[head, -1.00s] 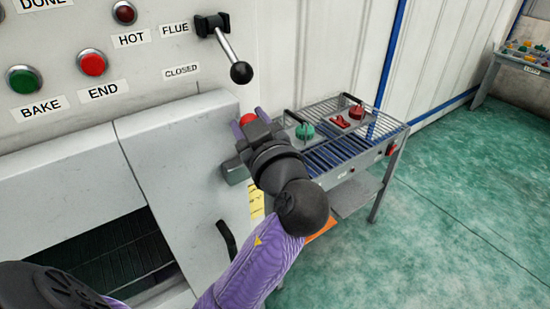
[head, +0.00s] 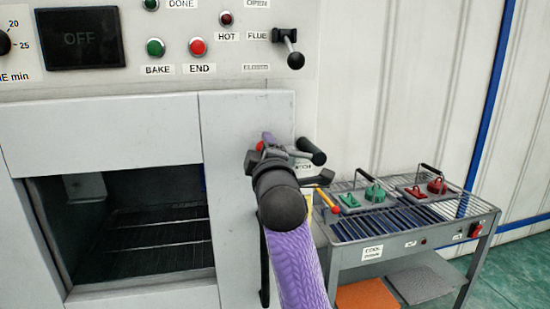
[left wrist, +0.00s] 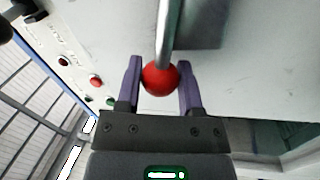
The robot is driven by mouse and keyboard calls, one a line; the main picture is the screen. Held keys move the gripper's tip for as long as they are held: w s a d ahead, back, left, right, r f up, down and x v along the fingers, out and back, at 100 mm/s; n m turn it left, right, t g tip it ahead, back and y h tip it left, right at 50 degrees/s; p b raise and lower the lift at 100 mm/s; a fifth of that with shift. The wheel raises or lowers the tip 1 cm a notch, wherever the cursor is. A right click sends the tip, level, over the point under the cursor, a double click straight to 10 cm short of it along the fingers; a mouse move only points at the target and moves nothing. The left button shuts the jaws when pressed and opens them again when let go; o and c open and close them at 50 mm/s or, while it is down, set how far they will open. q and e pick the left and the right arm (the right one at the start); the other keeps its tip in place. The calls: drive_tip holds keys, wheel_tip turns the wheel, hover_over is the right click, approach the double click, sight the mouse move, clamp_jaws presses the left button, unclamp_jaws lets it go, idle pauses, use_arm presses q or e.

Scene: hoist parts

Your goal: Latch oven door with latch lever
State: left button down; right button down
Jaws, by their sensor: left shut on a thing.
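The oven door (head: 232,190) is a pale grey panel beside a dark opening (head: 130,240) with racks behind it. A black handle (head: 264,265) runs down its right side, partly behind my arm. The latch lever shows in the left wrist view as a metal rod ending in a red ball knob (left wrist: 160,78). My left gripper (left wrist: 160,85) is shut on that knob, one purple finger on each side. In the head view, my left gripper (head: 268,145) is at the door's right edge and hides most of the lever. My right gripper is not in view.
Above is the control panel with buttons and a black flue lever (head: 290,50). To the right stands a slatted cooling cart (head: 345,232) with red and green parts (head: 374,193) on top. A yellow stick with a red end (head: 327,200) shows beside my gripper.

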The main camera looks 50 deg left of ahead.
use_arm(q)
wheel_tip(320, 180, down, 3)
drive_tip(key=n+g+b, duration=0.1)
drive_tip(key=n+b, duration=0.1)
drive_tip(key=n, duration=0.1)
drive_tip(key=shift+s+r+n+b, duration=0.1)
drive_tip(key=shift+s+n+b, duration=0.05)
drive_tip(key=shift+n+b, duration=0.15)
drive_tip(key=shift+c, duration=1.2)
unclamp_jaws()
